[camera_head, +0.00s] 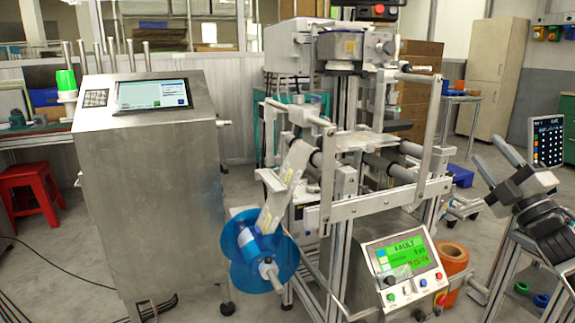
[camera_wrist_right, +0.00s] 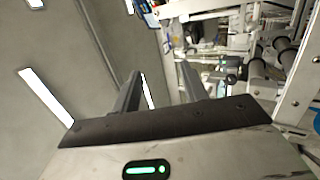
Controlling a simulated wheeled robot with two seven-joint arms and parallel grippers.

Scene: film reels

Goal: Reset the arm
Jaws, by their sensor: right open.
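My right gripper (camera_head: 493,152) is at the right side of the head view, raised and tilted, with its fingers pointing up and to the left. Its two fingers are apart and nothing is between them. In the right wrist view the gripper (camera_wrist_right: 159,75) also shows two spread, empty fingers. It touches nothing that I can see. My left gripper is not in the head view. A blue film reel (camera_head: 246,268) sits on a spindle low on the front of the labelling machine (camera_head: 345,207), with a pale label strip (camera_head: 284,190) running up from it.
The machine's control panel (camera_head: 403,262) shows a green screen reading FAULT. A steel cabinet with a screen (camera_head: 153,94) is at left, near a red stool (camera_head: 28,185). A dark keypad panel (camera_head: 547,139) is behind my right gripper.

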